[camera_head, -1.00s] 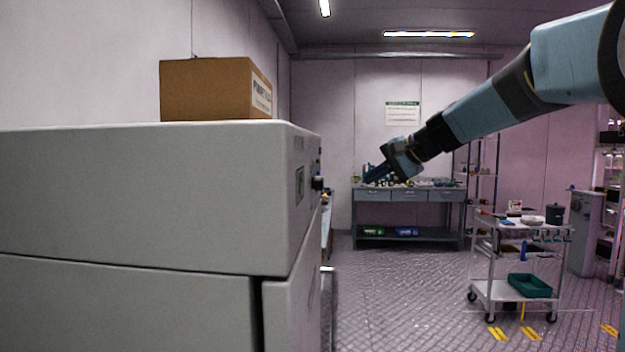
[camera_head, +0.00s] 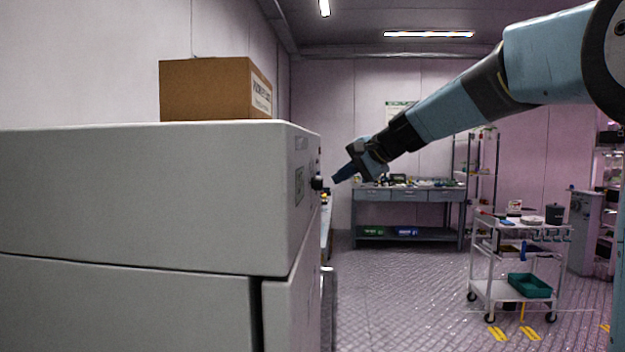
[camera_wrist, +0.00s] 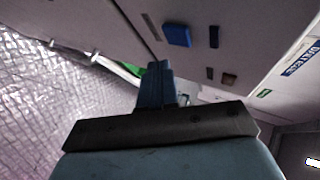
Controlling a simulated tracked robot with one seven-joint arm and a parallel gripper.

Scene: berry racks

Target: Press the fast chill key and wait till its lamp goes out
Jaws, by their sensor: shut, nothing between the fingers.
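The grey-white chiller cabinet (camera_head: 150,200) fills the left of the head view, its control face seen almost edge-on. A black knob (camera_head: 318,183) sticks out from that face. My gripper (camera_head: 336,179) is shut and empty, its tip just right of the knob with a small gap. In the wrist view, my shut fingers (camera_wrist: 157,84) point towards the panel, which carries a blue square key (camera_wrist: 177,35) and several small dark parts (camera_wrist: 213,36). I cannot tell which one is the fast chill key. No lit lamp can be made out.
A cardboard box (camera_head: 205,90) sits on top of the cabinet. A grey workbench (camera_head: 410,194) stands at the back wall. A white trolley (camera_head: 497,288) with a green tray (camera_head: 530,285) stands at right. The floor between cabinet and trolley is clear.

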